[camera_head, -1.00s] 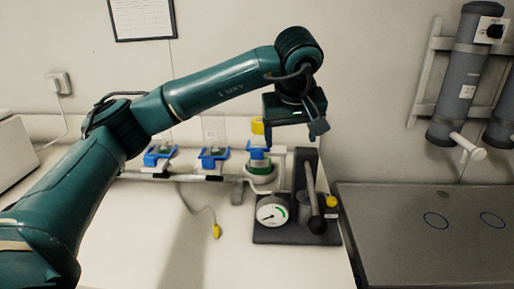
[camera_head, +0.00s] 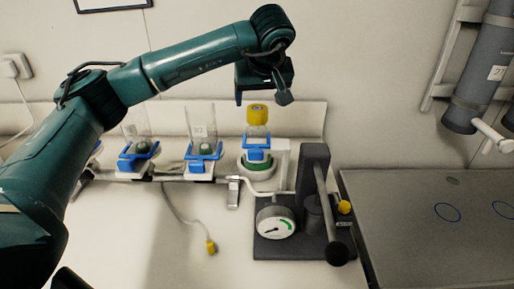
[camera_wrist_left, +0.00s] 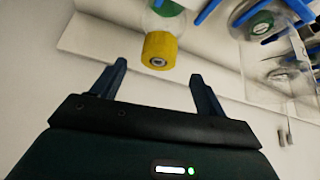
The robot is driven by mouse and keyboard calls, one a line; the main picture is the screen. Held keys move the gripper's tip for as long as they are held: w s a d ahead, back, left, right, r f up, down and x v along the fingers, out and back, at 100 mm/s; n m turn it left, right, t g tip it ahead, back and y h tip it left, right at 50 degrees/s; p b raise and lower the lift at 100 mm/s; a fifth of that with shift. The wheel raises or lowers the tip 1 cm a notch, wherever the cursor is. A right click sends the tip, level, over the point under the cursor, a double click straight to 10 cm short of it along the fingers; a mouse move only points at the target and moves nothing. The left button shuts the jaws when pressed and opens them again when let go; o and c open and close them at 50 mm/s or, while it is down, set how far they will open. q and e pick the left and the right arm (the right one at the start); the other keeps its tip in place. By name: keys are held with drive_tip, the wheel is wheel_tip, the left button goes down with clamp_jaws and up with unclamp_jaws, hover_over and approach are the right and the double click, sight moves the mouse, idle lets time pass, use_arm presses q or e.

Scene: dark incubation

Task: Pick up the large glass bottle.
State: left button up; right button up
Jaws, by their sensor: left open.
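The glass bottle with a yellow cap (camera_head: 257,115) stands upright in a blue clamp with a green ring at its base, at the right end of the rack. Its yellow cap also shows in the left wrist view (camera_wrist_left: 160,48), just beyond the fingers. My left gripper (camera_head: 262,98) is open and empty, just above the cap in the head view. In the left wrist view its two fingers (camera_wrist_left: 158,72) are spread, and the cap lies beyond the gap between them, not gripped. My right gripper is not in view.
Clear glass vessels (camera_head: 202,135) in blue clamps stand left of the bottle. A dark stand with a gauge (camera_head: 275,222) and a lever is in front on the right. A grey hotplate-like surface (camera_head: 420,250) lies at right. A yellow-tipped cable (camera_head: 210,246) lies on the bench.

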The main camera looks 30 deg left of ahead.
sight(257, 110)
use_arm(q)
drive_tip(key=shift+p+x, duration=0.75)
drive_tip(key=shift+x, duration=2.65)
clamp_jaws()
drive_tip(key=shift+w+r, duration=0.1)
